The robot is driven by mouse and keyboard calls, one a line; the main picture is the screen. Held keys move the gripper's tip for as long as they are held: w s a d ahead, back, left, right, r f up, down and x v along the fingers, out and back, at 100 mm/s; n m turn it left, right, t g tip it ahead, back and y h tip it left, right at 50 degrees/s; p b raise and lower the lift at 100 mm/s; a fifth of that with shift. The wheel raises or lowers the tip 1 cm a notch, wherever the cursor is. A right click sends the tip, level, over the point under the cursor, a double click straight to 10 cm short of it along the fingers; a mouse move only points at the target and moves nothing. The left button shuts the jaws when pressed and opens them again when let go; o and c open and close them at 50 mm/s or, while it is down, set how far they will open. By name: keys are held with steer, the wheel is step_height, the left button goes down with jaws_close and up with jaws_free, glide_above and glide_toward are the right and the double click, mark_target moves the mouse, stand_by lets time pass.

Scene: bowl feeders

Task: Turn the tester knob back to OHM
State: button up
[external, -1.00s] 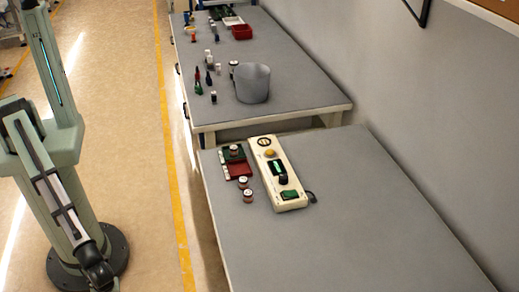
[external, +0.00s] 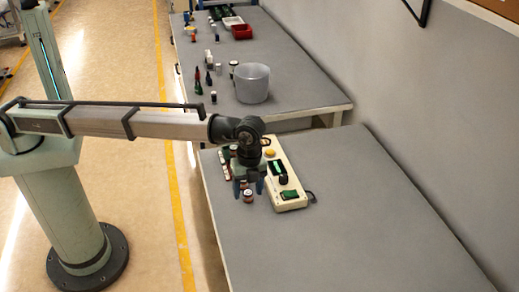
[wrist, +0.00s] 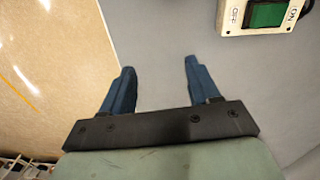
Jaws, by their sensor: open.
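The tester is a long cream box (external: 293,204) on the near grey table. A green display (external: 279,168) and a black knob (external: 283,179) are on its face. The knob's pointing direction is too small to read. A corner of the tester with a green OFF/ON switch (wrist: 267,14) shows at the top right there; the knob is outside that view.
A grey bucket (external: 252,84), a red bin (external: 242,32) and several small bottles stand on the far table. The near table's right and front are clear.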

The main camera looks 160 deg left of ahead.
step_height(320, 180, up, 7)
glide_above(284, 177)
steer(key=shift+m+y, duration=0.3)
step_height(284, 177, down, 13)
steer(key=shift+f, duration=0.15)
steer(key=c, duration=1)
